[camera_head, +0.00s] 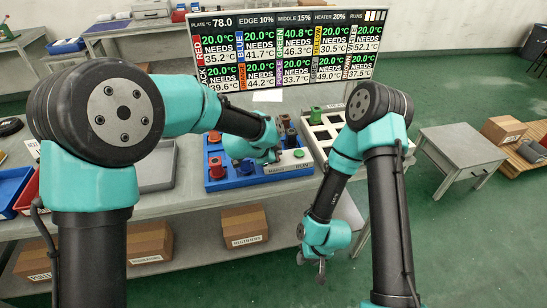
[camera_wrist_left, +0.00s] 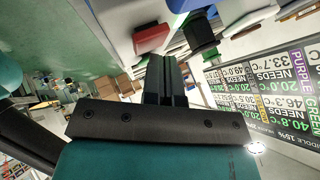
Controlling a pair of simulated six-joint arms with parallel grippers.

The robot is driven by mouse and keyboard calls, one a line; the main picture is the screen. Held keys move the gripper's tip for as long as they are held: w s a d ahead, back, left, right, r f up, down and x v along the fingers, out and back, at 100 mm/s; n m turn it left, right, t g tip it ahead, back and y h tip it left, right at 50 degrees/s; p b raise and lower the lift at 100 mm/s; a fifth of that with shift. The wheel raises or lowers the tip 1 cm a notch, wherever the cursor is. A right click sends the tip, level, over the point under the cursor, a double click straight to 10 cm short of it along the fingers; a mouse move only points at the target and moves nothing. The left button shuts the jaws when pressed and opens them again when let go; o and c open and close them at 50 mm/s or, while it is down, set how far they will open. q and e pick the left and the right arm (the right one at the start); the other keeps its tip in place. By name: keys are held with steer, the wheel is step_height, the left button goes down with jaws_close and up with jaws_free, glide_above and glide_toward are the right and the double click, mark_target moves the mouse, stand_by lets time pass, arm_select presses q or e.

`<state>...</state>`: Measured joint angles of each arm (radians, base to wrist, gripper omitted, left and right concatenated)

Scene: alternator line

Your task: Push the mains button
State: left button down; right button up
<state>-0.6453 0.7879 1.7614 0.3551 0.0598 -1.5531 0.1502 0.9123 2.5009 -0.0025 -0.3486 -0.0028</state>
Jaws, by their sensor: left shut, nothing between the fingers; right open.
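A pale control box (camera_head: 287,167) with a lettered front label stands at the front right of the blue tray. A green button (camera_head: 298,154) is on its top; I take it for the mains button. My left gripper (camera_head: 275,156) is above the box's left part, just left of the green button. I cannot tell whether it touches the box. In the left wrist view its fingers (camera_wrist_left: 166,78) are shut with nothing between them. My right gripper (camera_head: 321,268) hangs low in front of the table, open and empty.
The blue tray (camera_head: 230,182) holds a red part (camera_head: 216,167) and others. A white rack (camera_head: 318,138) with dark slots and a green part (camera_head: 315,115) stand to its right. A display board (camera_head: 285,50) rises behind. A grey side table (camera_head: 458,150) stands at right.

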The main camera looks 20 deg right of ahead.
arm_select(q)
steer(key=shift+f, duration=0.5)
stand_by(0.3)
steer(key=shift+r, duration=0.4)
stand_by(0.3)
steer(key=shift+r, duration=3.05)
arm_select(e)
steer(key=shift+o, duration=0.2)
